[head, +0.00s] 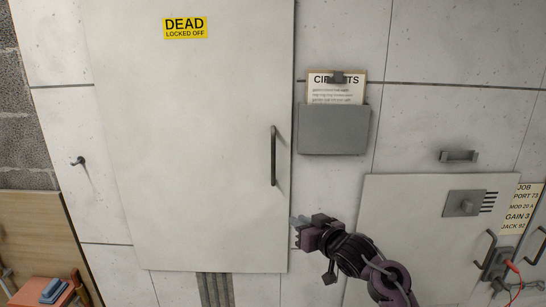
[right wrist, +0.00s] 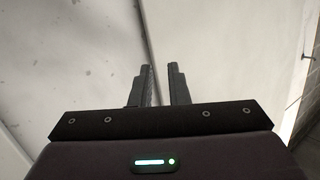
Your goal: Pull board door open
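The board door (head: 200,150) is a large pale panel, and it looks closed against the wall. Its dark vertical bar handle (head: 273,156) is near its right edge. My right gripper (head: 292,221) is below the handle at the door's right edge, fingers pointing left. In the right wrist view, its two dark fingers (right wrist: 161,85) stand a little apart with nothing seen between them. A pale surface, probably the door (right wrist: 225,60), fills the area behind them. I cannot tell whether the fingers touch the door. The handle is not clear in that view. My left gripper is not in view.
A grey document holder (head: 334,130) with a clipboard is right of the door. A lower-right panel (head: 415,215) carries a switch and a handle (head: 485,247). A wall hook (head: 78,161) is left of the door. Grey conduits (head: 215,289) run below it.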

